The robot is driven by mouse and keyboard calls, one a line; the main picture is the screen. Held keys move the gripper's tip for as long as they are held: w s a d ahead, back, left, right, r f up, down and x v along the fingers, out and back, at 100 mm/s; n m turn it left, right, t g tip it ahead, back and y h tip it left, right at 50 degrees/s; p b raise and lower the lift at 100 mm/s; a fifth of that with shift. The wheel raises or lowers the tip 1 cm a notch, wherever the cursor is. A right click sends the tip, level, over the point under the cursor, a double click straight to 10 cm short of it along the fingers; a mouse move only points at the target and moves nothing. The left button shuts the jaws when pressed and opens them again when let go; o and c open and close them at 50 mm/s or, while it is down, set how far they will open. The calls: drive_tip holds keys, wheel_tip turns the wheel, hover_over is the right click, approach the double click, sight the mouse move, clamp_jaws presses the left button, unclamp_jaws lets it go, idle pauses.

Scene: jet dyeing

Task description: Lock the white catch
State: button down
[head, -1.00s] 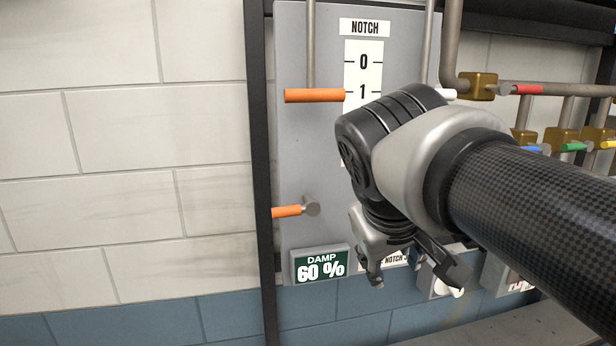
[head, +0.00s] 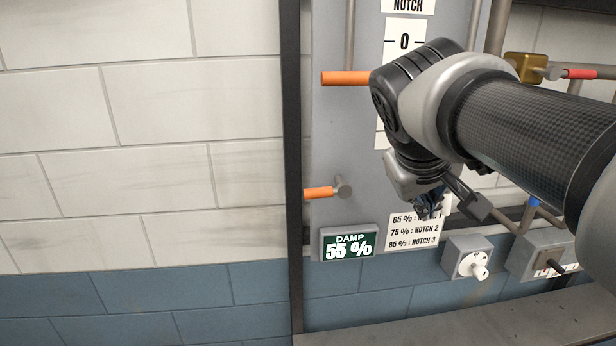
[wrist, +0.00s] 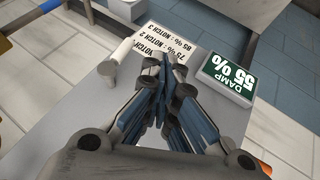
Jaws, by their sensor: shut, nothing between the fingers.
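The white catch (wrist: 121,51) shows in the wrist view as a pale rod slanting up from a grey pivot (wrist: 106,70) at the panel's edge. In the head view my arm and gripper hide most or all of it. My gripper (head: 432,205) is shut and empty in front of the grey panel (head: 347,130), by the notch notice. In the wrist view its fingertips (wrist: 165,66) meet just right of the catch, apart from it in the picture. I cannot tell the depth gap or whether the catch is locked.
An orange catch (head: 318,193) and an orange lever (head: 345,78) are on the panel's left. The DAMP display (head: 349,245) reads 55 %. A notice (head: 411,232) lists notches. A box with a white knob (head: 473,265) stands lower right. Pipes with coloured handles (head: 580,73) are at right.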

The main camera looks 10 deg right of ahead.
sight(442, 209)
drive_tip(key=w+d+f, duration=0.1)
drive_tip(key=d, duration=0.1)
drive_tip(key=w+d+f+p, duration=0.1)
drive_tip(key=d+f, duration=0.1)
drive_tip(key=w+d+f, duration=0.1)
drive_tip(key=w+d, duration=0.1)
drive_tip(key=shift+w+d+f, duration=0.1)
drive_tip(key=shift+d+f, duration=0.1)
drive_tip(key=shift+f, duration=0.1)
drive_tip(key=shift+h+b, duration=0.3)
drive_tip(key=shift+b, duration=0.4)
